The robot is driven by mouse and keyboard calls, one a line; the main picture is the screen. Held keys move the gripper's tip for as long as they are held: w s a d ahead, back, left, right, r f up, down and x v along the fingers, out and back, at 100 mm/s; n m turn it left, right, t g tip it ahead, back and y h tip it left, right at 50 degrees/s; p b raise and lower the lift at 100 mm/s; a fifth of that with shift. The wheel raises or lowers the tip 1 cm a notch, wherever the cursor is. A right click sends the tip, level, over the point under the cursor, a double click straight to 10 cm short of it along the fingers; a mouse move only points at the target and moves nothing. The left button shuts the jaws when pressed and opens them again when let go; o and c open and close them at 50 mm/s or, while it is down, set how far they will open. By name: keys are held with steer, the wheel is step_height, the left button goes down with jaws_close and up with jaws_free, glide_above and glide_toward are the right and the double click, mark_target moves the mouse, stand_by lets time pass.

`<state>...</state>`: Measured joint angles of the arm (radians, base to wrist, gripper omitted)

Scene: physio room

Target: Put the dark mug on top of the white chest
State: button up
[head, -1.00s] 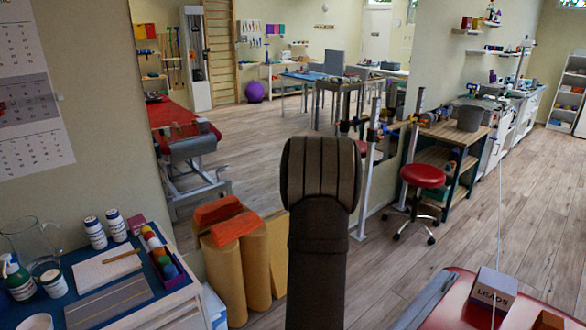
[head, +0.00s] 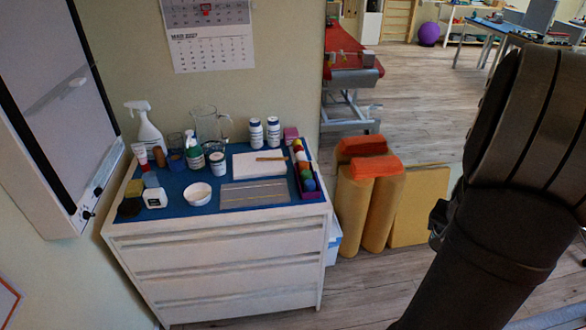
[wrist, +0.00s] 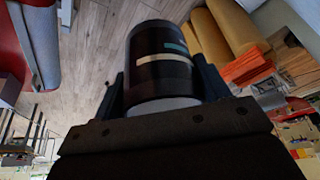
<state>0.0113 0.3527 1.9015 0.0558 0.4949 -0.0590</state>
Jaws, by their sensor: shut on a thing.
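The white chest (head: 222,255) stands left of centre in the head view, with a blue top (head: 175,180) crowded with small things. In the wrist view the dark mug (wrist: 160,75), a dark cylinder with pale and teal bands, sits between the fingers of my gripper (wrist: 162,88). My gripper is shut on it, and the mug is over the wooden floor as seen from the wrist. The mug's handle does not show. In the head view my arm fills the right side and hides the mug; the gripper's fingers cannot be made out there.
On the chest top are a white bowl (head: 198,193), a glass jug (head: 211,126), bottles, a notepad (head: 258,164), a striped grey sheet (head: 255,193) and a tray of coloured balls (head: 305,170). Yellow rolls (head: 365,205) stand right of the chest. A wall cabinet (head: 65,110) hangs at left.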

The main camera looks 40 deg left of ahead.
step_height(320, 180, up, 5)
steer(key=w+a+r+n+y, duration=0.1)
steer(key=w+a+n, duration=0.2)
steer(key=a, duration=0.6)
steer(key=w+a+n+y, duration=0.1)
steer(key=w+a+n, duration=0.15)
steer(key=a, duration=0.55)
steer(key=s+a+n+g+y, duration=0.3)
steer(key=a+n, duration=0.4)
steer(key=a, duration=2)
steer(key=s+a+n+g, duration=0.3)
steer(key=s+a+n, duration=0.6)
steer(key=s+a, duration=1.5)
steer(key=shift+h, duration=0.4)
steer(key=shift+s+a+r+x, duration=0.25)
steer(key=shift+s+a+x, duration=0.25)
steer(key=shift+x, duration=2.8)
steer(key=shift+s+a+r+x, duration=0.25)
steer(key=shift+s+a+x, duration=0.2)
steer(key=shift+x, duration=2.9)
steer(key=shift+s+a+r+x, duration=0.25)
steer(key=shift+s+a+x, duration=0.25)
steer(key=shift+x, duration=2.8)
